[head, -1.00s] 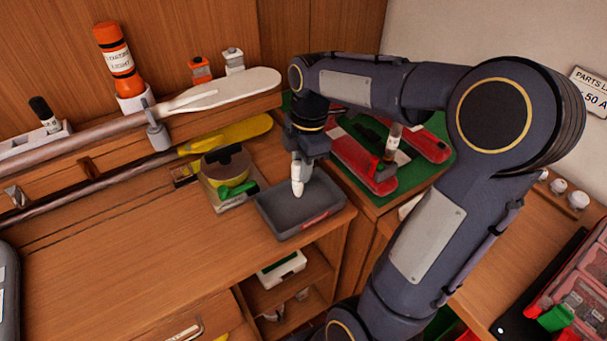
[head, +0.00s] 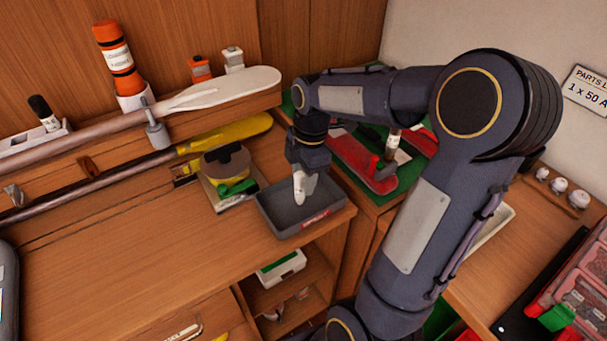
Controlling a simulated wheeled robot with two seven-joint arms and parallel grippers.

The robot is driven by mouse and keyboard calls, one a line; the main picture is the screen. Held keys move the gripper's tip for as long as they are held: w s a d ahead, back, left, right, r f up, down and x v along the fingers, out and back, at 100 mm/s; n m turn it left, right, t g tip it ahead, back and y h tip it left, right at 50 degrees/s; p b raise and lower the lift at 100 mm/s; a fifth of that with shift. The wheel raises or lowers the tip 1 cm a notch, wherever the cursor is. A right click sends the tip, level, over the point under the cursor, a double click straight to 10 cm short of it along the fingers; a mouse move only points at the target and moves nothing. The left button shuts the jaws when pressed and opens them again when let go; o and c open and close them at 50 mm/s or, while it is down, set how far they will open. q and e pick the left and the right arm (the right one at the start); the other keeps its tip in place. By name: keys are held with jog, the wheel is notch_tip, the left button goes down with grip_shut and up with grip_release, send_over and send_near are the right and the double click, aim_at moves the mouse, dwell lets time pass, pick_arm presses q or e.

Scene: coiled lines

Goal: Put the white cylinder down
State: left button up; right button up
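The white cylinder (head: 299,190) is small, with a narrowed lower end, and hangs upright below my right gripper (head: 303,174). The gripper points down over the grey tray (head: 270,220) with a red label on its front. My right gripper appears shut on the cylinder's upper part; the fingers are small and partly hidden by the wrist. The cylinder's lower end is inside the tray's outline, and I cannot tell whether it touches the floor. My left gripper is not in view.
A yellow round device (head: 227,165) with a green part stands left of the tray. A red tool (head: 362,165) lies on a green mat behind it. Paddles (head: 220,92) rest along the back. The wooden counter (head: 130,255) at left is largely clear.

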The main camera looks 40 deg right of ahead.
jog(key=shift+r, duration=0.1)
notch_tip(320, 180, up, 11)
jog(key=d+p, duration=0.1)
jog(key=s+a+f+m+t+y, duration=0.1)
jog(key=s+a+f+m+t, duration=0.1)
jog(key=s+a+m, duration=0.4)
jog(key=s+a+f+m+t+y, duration=0.1)
jog(key=s+a+f+m+t, duration=0.2)
jog(key=s+a+m, duration=0.4)
jog(key=s+f+m, duration=0.1)
jog(key=m, duration=0.3)
jog(key=shift+s+a+f, duration=0.15)
jog(key=shift+s+f, duration=0.05)
jog(key=shift+s, duration=0.1)
